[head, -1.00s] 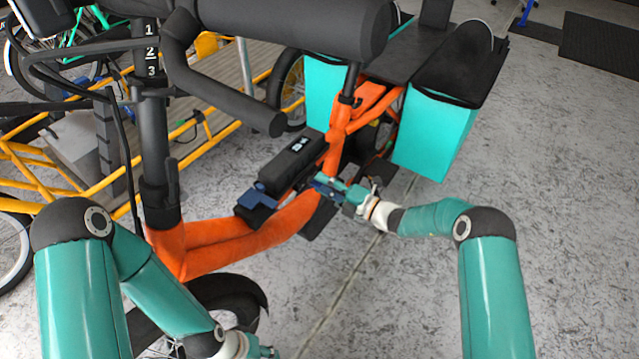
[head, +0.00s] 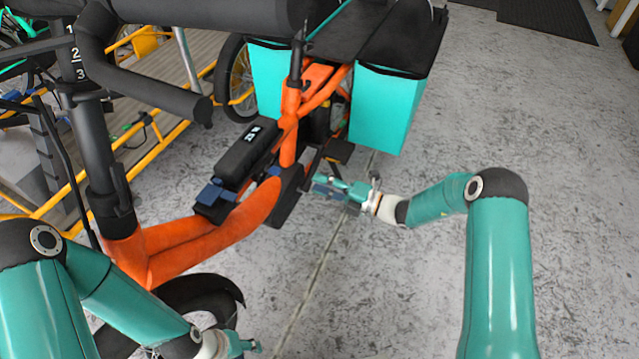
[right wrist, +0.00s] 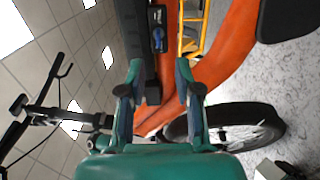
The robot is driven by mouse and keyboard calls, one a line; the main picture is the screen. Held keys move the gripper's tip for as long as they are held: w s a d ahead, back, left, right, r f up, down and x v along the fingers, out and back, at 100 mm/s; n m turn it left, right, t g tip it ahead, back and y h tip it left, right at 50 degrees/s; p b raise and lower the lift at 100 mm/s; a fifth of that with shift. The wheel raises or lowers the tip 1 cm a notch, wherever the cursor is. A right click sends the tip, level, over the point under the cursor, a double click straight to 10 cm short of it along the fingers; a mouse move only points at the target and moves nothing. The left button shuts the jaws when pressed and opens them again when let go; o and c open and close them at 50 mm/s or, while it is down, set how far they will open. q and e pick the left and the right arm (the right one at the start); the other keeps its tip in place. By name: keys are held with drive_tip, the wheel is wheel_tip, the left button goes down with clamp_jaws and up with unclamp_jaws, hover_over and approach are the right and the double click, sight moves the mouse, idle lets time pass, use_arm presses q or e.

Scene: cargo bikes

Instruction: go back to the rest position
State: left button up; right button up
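My right gripper (head: 322,187) is in the middle of the head view, to the right of the orange bike frame (head: 205,238). It appears apart from the bike. In the right wrist view its two fingers (right wrist: 157,75) are spread with nothing between them. My left gripper (head: 250,345) is low in the head view, near the bike's front wheel. It is small and partly cut off, so its opening is unclear. A black battery pack (head: 245,155) sits on the orange frame, with a blue part (head: 217,194) at its lower end.
Turquoise pannier boxes (head: 385,110) hang at the bike's rear. A black handlebar (head: 140,80) reaches across the upper left. Behind it stands a yellow-railed cargo bike (head: 150,150). Grey floor (head: 560,150) is clear to the right; a dark mat (head: 545,22) lies far back.

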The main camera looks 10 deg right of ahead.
drive_tip(key=s+a+n+g+y, duration=0.1)
drive_tip(key=s+a+n+g, duration=0.25)
drive_tip(key=s+a, duration=0.35)
drive_tip(key=s+a+f+n+g+h, duration=0.15)
drive_tip(key=s+f+n+g, duration=0.25)
drive_tip(key=s, duration=0.4)
drive_tip(key=s+a+f+n+g+h, duration=0.1)
drive_tip(key=s+f+n+g+h, duration=0.1)
drive_tip(key=s+f+n+g, duration=0.5)
drive_tip(key=s+d+f+n+t+h, duration=0.15)
drive_tip(key=s+d+n+h, duration=0.25)
drive_tip(key=s+n, duration=0.45)
drive_tip(key=s+d+f+n+h, duration=0.35)
drive_tip(key=s+d+n, duration=0.2)
drive_tip(key=n, duration=0.55)
drive_tip(key=w+r+n+t+p, duration=0.1)
drive_tip(key=w+r+n+p, duration=0.1)
drive_tip(key=r+p, duration=1.2)
drive_tip(key=w+r+n+t+p, duration=0.2)
drive_tip(key=r+n+p, duration=0.3)
drive_tip(key=r+p, duration=0.9)
drive_tip(key=shift+a+h, duration=0.15)
drive_tip(key=shift+h, duration=0.15)
